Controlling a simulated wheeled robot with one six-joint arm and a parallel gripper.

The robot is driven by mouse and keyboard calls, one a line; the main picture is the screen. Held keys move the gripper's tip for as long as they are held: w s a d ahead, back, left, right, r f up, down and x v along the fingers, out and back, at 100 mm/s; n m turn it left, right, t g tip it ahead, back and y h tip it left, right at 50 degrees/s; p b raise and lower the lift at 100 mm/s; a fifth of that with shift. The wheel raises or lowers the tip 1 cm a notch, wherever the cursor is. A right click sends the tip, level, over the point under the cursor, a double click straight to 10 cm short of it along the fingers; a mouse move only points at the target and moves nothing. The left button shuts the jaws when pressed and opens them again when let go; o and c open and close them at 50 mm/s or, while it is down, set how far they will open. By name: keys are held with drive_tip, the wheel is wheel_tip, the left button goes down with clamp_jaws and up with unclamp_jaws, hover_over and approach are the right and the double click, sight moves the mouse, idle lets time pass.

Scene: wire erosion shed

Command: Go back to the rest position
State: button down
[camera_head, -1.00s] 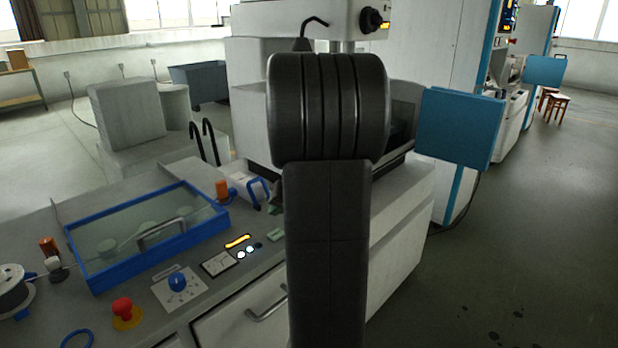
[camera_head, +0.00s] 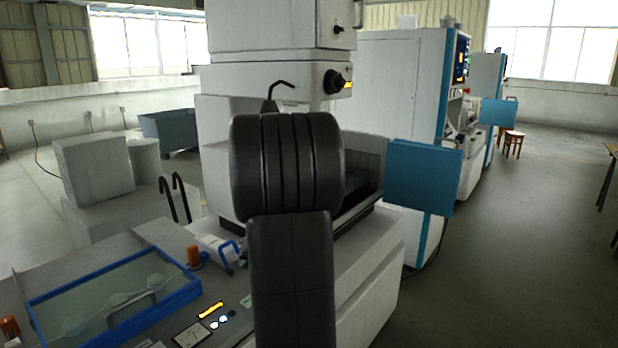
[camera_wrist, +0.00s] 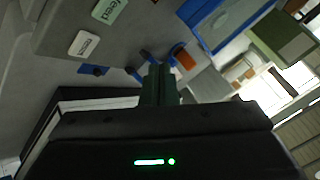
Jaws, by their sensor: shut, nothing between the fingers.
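My gripper (camera_wrist: 160,84) shows in the wrist view at the middle, its dark fingers together and nothing held between them. A green light bar glows on its body below. In the head view my black arm stands upright in the middle and hides part of the machine behind it; the gripper itself is hidden there. Beyond the fingers in the wrist view are the grey worktop (camera_wrist: 120,40) and a blue-framed lid (camera_wrist: 222,25).
The blue-framed clear lid (camera_head: 110,300) lies on the worktop at lower left, beside an orange knob (camera_head: 194,256). A white machine (camera_head: 265,85) stands behind my arm. A blue panel (camera_head: 425,177) juts out at right. The floor (camera_head: 520,240) at right is mostly clear.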

idle(0.3)
wheel_tip(320, 180, down, 6)
drive_tip(key=b, duration=0.3)
drive_tip(key=shift+r+b, duration=0.15)
drive_tip(key=shift+b, duration=0.2)
drive_tip(key=shift+f+b, duration=0.3)
drive_tip(key=shift+b, duration=1)
drive_tip(key=shift+f+b, duration=0.1)
drive_tip(key=shift+b, duration=0.25)
